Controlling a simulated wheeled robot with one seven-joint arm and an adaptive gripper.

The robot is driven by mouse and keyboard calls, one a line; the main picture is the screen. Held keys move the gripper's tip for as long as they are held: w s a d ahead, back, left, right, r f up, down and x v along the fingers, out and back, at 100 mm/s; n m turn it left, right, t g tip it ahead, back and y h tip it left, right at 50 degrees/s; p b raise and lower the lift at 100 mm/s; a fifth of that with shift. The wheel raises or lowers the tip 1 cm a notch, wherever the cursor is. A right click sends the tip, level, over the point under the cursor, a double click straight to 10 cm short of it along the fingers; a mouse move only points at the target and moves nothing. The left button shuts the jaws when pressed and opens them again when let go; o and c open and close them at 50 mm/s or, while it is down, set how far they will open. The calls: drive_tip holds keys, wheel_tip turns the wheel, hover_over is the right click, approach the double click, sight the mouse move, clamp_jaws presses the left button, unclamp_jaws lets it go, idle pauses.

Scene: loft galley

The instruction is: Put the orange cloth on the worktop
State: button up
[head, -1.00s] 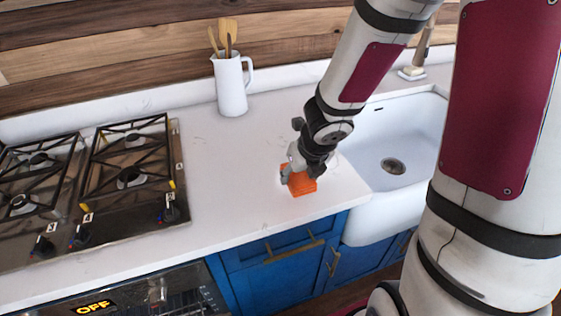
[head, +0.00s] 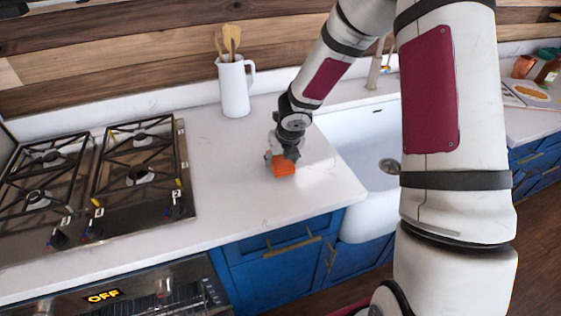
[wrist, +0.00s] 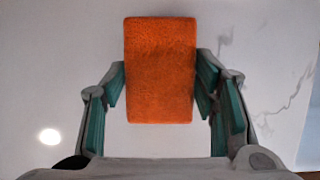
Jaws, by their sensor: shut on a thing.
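The orange cloth (head: 284,166) is a small folded block at my gripper, over the white worktop (head: 240,205) between the stove and the sink. In the wrist view the orange cloth (wrist: 160,70) is upright between the two fingers. My gripper (head: 283,155) points down and is shut on the cloth; in the wrist view my gripper (wrist: 160,88) has a finger at each side of it. I cannot tell whether the cloth's underside touches the worktop. The far side of the cloth is hidden by the gripper in the head view.
A gas stove (head: 95,185) stands at the left. A white jug (head: 233,88) with wooden utensils stands at the back. The white sink (head: 365,150) is at the right. The worktop between stove and cloth is clear, and its front edge lies above blue cabinets (head: 275,262).

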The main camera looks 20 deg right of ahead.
drive_tip(key=shift+f, duration=0.65)
drive_tip(key=shift+f+b, duration=0.1)
drive_tip(key=shift+b, duration=0.2)
drive_tip(key=o, duration=1)
drive_tip(key=shift+o, duration=0.2)
